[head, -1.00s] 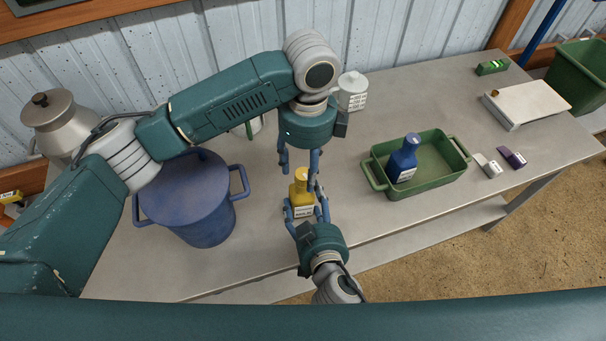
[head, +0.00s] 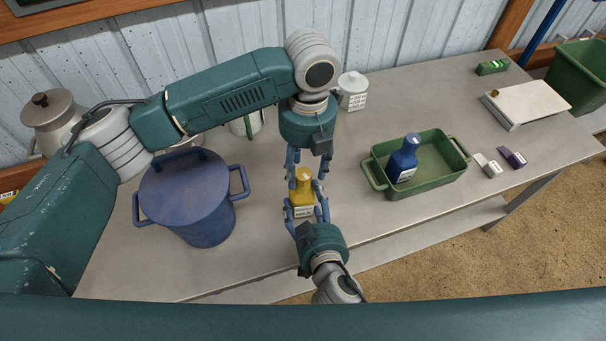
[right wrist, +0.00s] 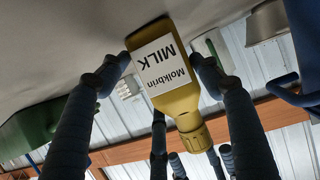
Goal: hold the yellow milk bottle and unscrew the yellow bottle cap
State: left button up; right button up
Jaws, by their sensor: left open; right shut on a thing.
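The yellow milk bottle (head: 302,198) stands upright on the table near its front edge. Its white "Molkbrin MILK" label (right wrist: 162,64) faces my right wrist camera. My right gripper (head: 304,213) is shut on the bottle's body, one finger on each side. The yellow cap (head: 303,173) sits on the bottle's neck, and its ridged side shows in the right wrist view (right wrist: 196,138). My left gripper (head: 305,176) is open and points down from above, its fingers on either side of the cap. I cannot tell whether they touch it.
A blue lidded pot (head: 188,195) stands left of the bottle. A green tray (head: 430,182) holding a blue bottle (head: 402,160) is to the right. A white jar (head: 352,92) stands behind. The table between bottle and tray is clear.

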pick_arm(q)
jog(key=m, duration=0.4)
jog(key=shift+f, duration=1.25)
jog(key=shift+c, duration=0.3)
grip_shut()
